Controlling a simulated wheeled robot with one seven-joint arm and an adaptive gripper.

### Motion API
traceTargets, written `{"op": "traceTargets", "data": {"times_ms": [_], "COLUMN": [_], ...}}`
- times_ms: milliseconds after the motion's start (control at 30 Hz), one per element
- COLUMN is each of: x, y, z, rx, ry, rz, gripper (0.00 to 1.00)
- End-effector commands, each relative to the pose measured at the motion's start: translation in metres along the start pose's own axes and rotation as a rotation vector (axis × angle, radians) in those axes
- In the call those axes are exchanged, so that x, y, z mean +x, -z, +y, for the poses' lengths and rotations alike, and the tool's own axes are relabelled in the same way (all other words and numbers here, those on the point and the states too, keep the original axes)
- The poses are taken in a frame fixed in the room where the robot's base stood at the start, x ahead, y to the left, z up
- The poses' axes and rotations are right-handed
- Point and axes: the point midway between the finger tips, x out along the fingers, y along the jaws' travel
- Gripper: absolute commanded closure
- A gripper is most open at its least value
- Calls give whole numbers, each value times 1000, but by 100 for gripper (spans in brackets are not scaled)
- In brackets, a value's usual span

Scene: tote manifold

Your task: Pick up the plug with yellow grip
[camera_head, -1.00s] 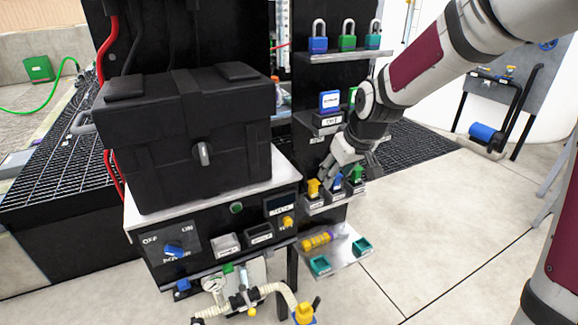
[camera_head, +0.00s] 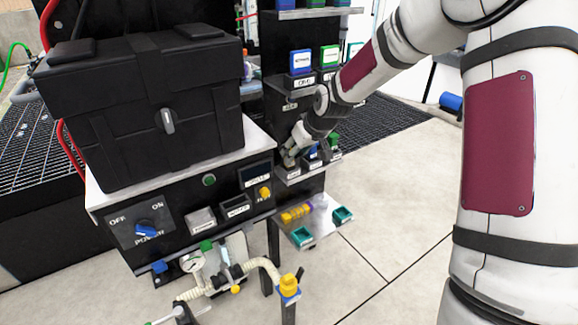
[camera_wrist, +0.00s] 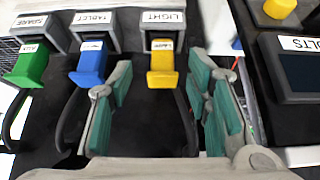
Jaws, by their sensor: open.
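The plug with yellow grip (camera_wrist: 163,66) sits in the holder labelled LIGHT in the wrist view, with a dark cable trailing from it. My gripper (camera_wrist: 163,88) is open, with teal finger pads on either side of the yellow plug and no visible grip on it. A blue plug (camera_wrist: 91,66) labelled TABLET and a green plug (camera_wrist: 30,66) stand in holders to the left. In the head view my gripper (camera_head: 291,158) is at the small plug shelf and hides the yellow plug; the blue plug (camera_head: 312,151) and green plug (camera_head: 333,140) show beside it.
A display panel (camera_wrist: 294,70) marked VOLTS and a yellow knob (camera_wrist: 279,8) are close to the right of my fingers in the wrist view. A large black case (camera_head: 140,110) stands on the bench. A lower shelf holds teal trays (camera_head: 303,237) and a yellow-purple cylinder (camera_head: 296,213).

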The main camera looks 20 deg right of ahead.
Motion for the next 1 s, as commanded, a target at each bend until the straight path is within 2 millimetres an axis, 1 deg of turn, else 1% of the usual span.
{"op": "traceTargets", "data": {"times_ms": [133,300,400,633,667,700,767,800,833,867,1000], "x": [13,39,50,51,51,51,51,51,51,51,51], "y": [0,2,3,4,4,4,4,4,4,4,4], "z": [-2,-4,-3,-3,-2,-3,-2,-3,-2,-2,-2], "rx": [0,0,0,1,1,1,1,1,1,1,1], "ry": [1,2,0,0,0,0,0,0,0,0,0], "rz": [-1,-1,-2,-1,-1,-1,-1,-1,-1,-1,-1], "gripper": [55,55,55,55,57,66,80,89,96,100,100]}}
